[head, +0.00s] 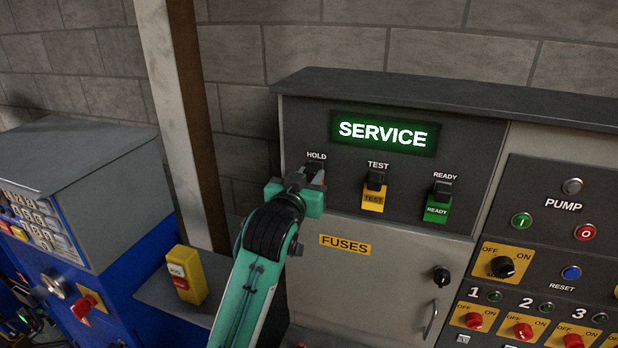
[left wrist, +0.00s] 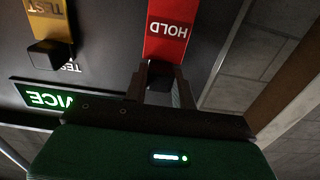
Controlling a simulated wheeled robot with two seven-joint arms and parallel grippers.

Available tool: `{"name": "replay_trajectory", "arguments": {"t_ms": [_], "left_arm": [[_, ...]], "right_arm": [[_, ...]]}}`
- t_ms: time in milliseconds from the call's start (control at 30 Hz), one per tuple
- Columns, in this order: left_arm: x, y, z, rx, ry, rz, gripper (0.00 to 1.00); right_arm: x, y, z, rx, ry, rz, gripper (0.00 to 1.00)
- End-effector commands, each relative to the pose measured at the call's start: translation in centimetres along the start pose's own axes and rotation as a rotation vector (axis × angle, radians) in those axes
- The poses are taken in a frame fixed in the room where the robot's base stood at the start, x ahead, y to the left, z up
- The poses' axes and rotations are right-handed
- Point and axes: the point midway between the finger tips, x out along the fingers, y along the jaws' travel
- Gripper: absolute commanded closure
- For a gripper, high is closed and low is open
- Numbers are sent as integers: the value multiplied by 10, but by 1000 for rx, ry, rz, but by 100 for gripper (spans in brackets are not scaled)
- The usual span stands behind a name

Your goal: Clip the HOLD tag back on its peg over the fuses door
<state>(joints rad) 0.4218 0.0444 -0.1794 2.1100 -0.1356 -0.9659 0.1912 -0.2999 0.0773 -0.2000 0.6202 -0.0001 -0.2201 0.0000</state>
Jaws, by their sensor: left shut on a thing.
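My left gripper (head: 296,195) is at the HOLD position of the grey panel, above the closed fuses door (head: 345,287). In the left wrist view, my left gripper (left wrist: 160,88) is shut on the black clip end of the red HOLD tag (left wrist: 168,32). The tag's lettering is upside down in that view. The tag lies close in front of the dark panel. In the head view my gripper hides most of the tag and the HOLD peg. I cannot tell whether the clip is seated on the peg. My right gripper is not in view.
The yellow TEST tag (head: 373,199) and green READY tag (head: 437,210) hang on their pegs to the right. A lit SERVICE sign (head: 383,133) is above. A yellow box (head: 186,274) stands on a ledge to the left. Pump controls (head: 563,206) are at right.

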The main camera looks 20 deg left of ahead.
Motion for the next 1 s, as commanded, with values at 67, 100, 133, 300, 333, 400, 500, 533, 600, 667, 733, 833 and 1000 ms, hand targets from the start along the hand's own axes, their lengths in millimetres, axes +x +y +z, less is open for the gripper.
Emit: {"name": "replay_trajectory", "arguments": {"t_ms": [67, 100, 133, 300, 333, 400, 500, 533, 600, 667, 733, 833, 1000], "left_arm": [[0, 0, 0, -1, 0, 0, 100], [0, 0, 0, 0, 0, 0, 100], [0, 0, 0, 1, 0, 0, 100], [0, 0, 0, 0, 0, 0, 100], [0, 0, 0, 0, 0, 0, 100], [1, 0, 0, 0, 0, 0, 100], [3, 0, 0, 0, 1, 0, 100], [3, 0, 0, 0, 1, 0, 100], [5, 0, 0, 0, 1, 0, 100], [6, 0, 0, 0, 0, 0, 100], [7, 0, 0, 0, 0, 0, 100], [9, 0, 0, 0, 0, 0, 100], [12, 0, 0, 0, 0, 0, 66]], "right_arm": [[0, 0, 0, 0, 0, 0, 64], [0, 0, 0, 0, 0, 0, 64], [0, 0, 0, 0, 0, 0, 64], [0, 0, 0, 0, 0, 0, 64], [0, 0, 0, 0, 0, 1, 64], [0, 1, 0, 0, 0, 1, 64], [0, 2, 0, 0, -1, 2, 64], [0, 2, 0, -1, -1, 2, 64], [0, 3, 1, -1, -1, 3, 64], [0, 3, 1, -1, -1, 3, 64], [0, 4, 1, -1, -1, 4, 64], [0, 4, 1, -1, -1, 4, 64], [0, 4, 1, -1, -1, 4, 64]]}}
